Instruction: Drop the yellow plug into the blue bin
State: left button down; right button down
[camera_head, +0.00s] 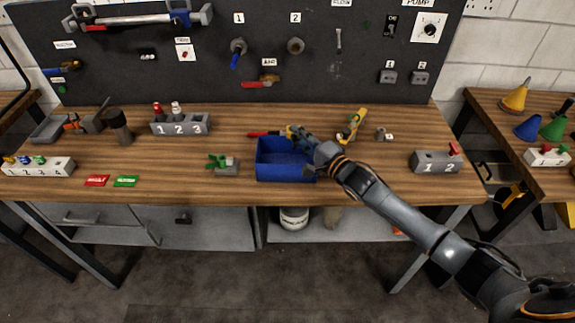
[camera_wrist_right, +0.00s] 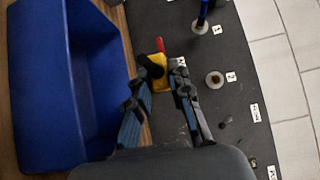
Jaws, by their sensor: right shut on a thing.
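The blue bin (camera_head: 285,172) stands open at the front middle of the workbench. It also fills the left of the right wrist view (camera_wrist_right: 45,90), its visible inside bare. My right gripper (camera_head: 296,134) appears at the bin's back right rim in the head view. In the right wrist view my right gripper (camera_wrist_right: 160,82) is shut on a yellow piece with a black part, which I take as the yellow plug (camera_wrist_right: 158,76). The fingers hide part of it, and the bin lies left of them in that view. My left gripper is not in view.
A green clamp-like part (camera_head: 222,163) sits left of the bin. A red-handled thing (camera_head: 262,134) shows behind the bin. A yellow tool (camera_head: 352,124) and a grey two-slot block (camera_head: 437,161) are to the right. The dark panel (camera_head: 330,75) rises behind the bench.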

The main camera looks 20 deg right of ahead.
jog(key=c, duration=1.1)
grip_release()
jog(key=shift+c, duration=0.2)
jog(key=v, duration=1.2)
jog(key=shift+s+a, duration=0.1)
